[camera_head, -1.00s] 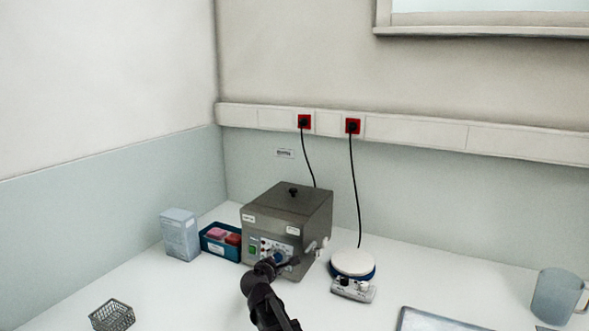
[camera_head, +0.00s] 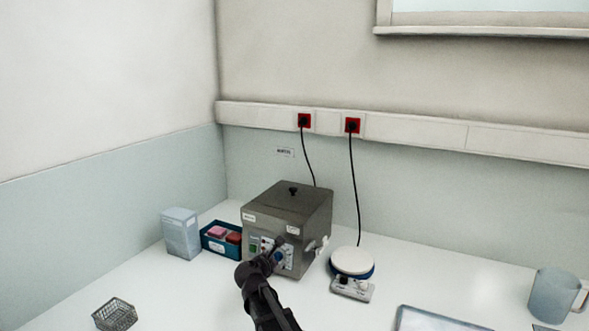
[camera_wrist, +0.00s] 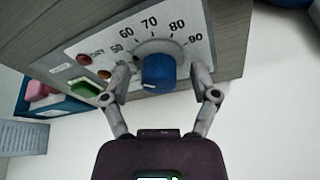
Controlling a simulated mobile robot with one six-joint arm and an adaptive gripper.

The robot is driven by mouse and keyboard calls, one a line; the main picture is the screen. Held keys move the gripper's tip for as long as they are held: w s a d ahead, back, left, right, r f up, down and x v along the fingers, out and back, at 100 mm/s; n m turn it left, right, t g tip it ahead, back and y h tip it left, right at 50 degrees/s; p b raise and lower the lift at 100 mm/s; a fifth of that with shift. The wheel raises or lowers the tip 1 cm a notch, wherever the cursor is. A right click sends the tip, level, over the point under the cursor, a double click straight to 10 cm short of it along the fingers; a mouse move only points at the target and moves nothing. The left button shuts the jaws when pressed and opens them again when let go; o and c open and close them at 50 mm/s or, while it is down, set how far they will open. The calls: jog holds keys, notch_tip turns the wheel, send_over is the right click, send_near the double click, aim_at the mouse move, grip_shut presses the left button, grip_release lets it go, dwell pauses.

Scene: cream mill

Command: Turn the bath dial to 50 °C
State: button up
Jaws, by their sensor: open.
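The water bath (camera_head: 300,212) is a grey metal box with a dark lid and a knob on top. Its blue dial (camera_wrist: 158,72) is on the front panel, with a printed scale of 50 to 90 around it; I cannot make out where the dial points. My gripper (camera_wrist: 162,72) is open, with one finger on each side of the dial. I cannot tell whether the fingers touch it. In the head view my gripper (camera_head: 274,250) is at the front panel and partly hides the dial.
Left of the bath stand a blue tray (camera_head: 213,247) with pink and red items and a pale box (camera_head: 180,234). A hotplate (camera_head: 352,265) stands close on the right. A wire basket (camera_head: 114,314) is at the front left; a jug (camera_head: 554,295) is far right.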

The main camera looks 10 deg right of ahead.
jog(key=shift+n, duration=0.5)
jog(key=p+v, duration=0.5)
jog(key=v, duration=0.9)
jog(key=s+d+f+m+g+y+p, duration=0.25)
jog(key=s+d+m+g+p, duration=0.45)
jog(key=d+m, duration=0.65)
jog(key=s+d+r+m+g+y+p, duration=0.2)
jog(key=s+m+g+y+p, duration=0.3)
jog(key=s+m, duration=0.6)
jog(key=w+r+p, duration=0.6)
jog(key=w, duration=0.9)
jog(key=w+r+p, duration=0.6)
jog(key=w+r, duration=0.1)
jog(key=w, duration=0.8)
jog(key=w+r+p, duration=0.6)
jog(key=w+p, duration=0.1)
jog(key=w, duration=0.8)
jog(key=shift+w+r, duration=0.25)
jog(key=shift+w, duration=0.05)
jog(key=shift+a, duration=0.15)
